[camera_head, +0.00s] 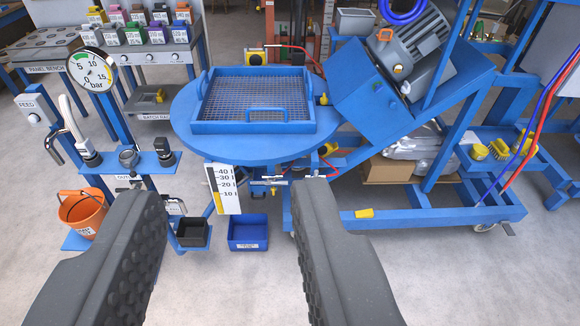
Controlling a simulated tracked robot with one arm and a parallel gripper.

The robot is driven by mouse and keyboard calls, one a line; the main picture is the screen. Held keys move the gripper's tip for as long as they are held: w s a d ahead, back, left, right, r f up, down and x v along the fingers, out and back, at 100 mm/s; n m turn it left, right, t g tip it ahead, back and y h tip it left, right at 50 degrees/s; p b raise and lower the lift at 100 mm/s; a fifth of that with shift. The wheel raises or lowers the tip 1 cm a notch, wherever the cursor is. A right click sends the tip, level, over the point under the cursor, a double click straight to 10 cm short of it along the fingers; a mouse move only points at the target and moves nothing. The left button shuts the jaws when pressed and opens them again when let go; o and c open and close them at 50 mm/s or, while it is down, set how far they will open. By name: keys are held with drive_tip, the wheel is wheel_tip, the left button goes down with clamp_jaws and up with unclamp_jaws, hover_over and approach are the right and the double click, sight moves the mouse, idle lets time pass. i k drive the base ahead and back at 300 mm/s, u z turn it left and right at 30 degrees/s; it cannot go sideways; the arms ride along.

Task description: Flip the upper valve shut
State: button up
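My gripper (232,205) is open and empty, its two dark padded fingers wide apart in the lower half of the view. Beyond the fingertips is a white level scale (226,190) marked 10 to 40 l, below the blue round vessel top (190,135). Small pipe fittings (273,182) sit just right of the scale, beyond the right fingertip.
A blue mesh-bottomed tray (203,127) lies on the vessel top. A tilted motor unit (385,85) stands at the right. A pressure gauge (93,70), feed pipes and an orange bucket (82,213) are at the left. Small black (193,233) and blue (248,233) bins sit low in front.

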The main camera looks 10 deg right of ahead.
sight(271, 180)
drive_tip(key=z, duration=0.1)
drive_tip(key=i, duration=1.1)
drive_tip(key=z, duration=0.05)
